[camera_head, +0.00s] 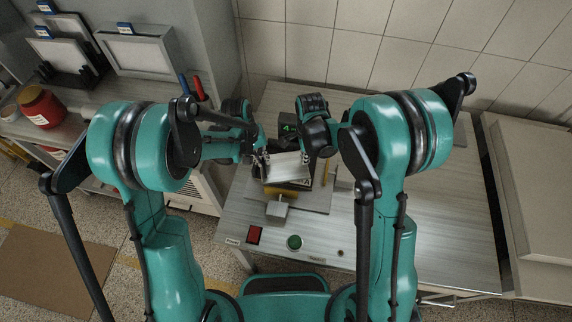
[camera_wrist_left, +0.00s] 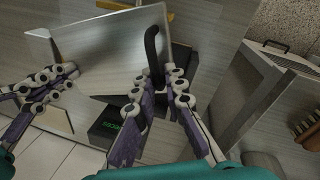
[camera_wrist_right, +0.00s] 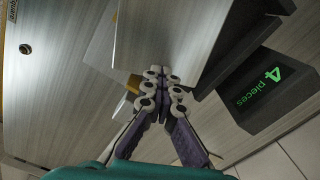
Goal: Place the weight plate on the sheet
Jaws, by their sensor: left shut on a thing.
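The weight plate (camera_head: 288,170) is a flat, silvery metal slab with a black upright handle (camera_wrist_left: 153,50). My left gripper (camera_wrist_left: 158,92) is shut on that handle. In the head view my left gripper (camera_head: 262,156) is at the slab's left. My right gripper (camera_head: 306,157) is at its right; its fingers (camera_wrist_right: 160,75) are together beside the slab's edge (camera_wrist_right: 165,35), and I cannot tell whether they touch it. A pale, see-through sheet (camera_wrist_right: 100,45) shows partly beside the slab in the right wrist view; the slab hides the rest.
A black box (camera_wrist_right: 264,92) marked "4 pieces" stands behind the slab. A yellowish bar (camera_head: 282,191) and grey block (camera_head: 277,210) lie in front. A red square (camera_head: 254,235) and green button (camera_head: 294,242) are at the table's front edge. The table's right side (camera_head: 430,200) is clear.

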